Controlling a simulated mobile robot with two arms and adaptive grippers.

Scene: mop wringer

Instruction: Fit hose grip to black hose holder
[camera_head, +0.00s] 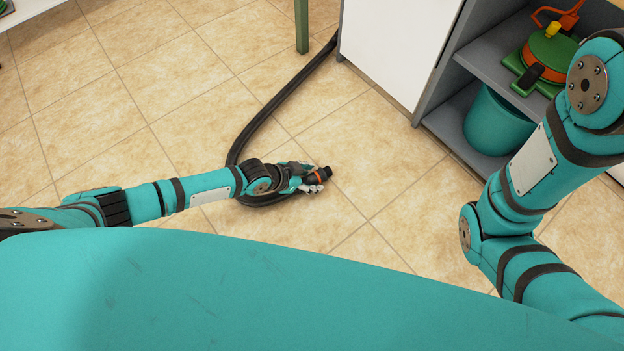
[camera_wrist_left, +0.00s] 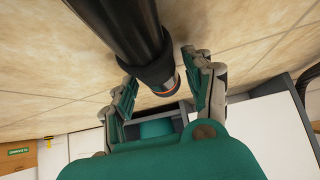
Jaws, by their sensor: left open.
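The hose grip (camera_head: 318,175) is the dark end piece with an orange ring on the black hose (camera_head: 283,98). My left gripper (camera_head: 308,179) is around it, low over the tiles. In the left wrist view, the hose grip (camera_wrist_left: 157,72) lies between the two spread fingers of my left gripper (camera_wrist_left: 163,66). The fingers are open, with a visible gap on the right side; whether the left finger touches it I cannot tell. The black hose holder cannot be made out in either view. My right arm shows at the right, but its gripper is out of the frame.
A white cabinet (camera_head: 395,40) stands at the back; the hose runs past its left edge. A grey shelf (camera_head: 478,58) beside it holds a teal bucket (camera_head: 497,120) and a green and orange device (camera_head: 548,55). A green post (camera_head: 301,25) stands behind.

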